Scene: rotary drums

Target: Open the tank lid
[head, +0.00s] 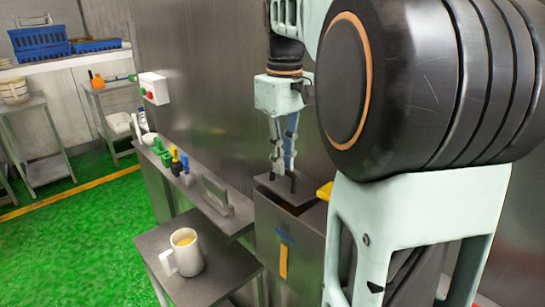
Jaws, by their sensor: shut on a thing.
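The tank (270,225) is a grey metal box at the picture's centre bottom, with blue and orange strips on its front. Its flat grey lid (268,186) sits at the top and looks tilted, with a dark gap showing along its front right side. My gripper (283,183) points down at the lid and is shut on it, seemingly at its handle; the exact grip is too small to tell. My arm hides the tank's right side.
A yellow part (325,190) shows right of the lid. A white mug (184,252) with yellowish contents stands on a small metal table (222,272) left of the tank. A narrow shelf (215,213) holds small bottles. A metal wall (205,95) stands behind. Green floor (75,240) is clear at left.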

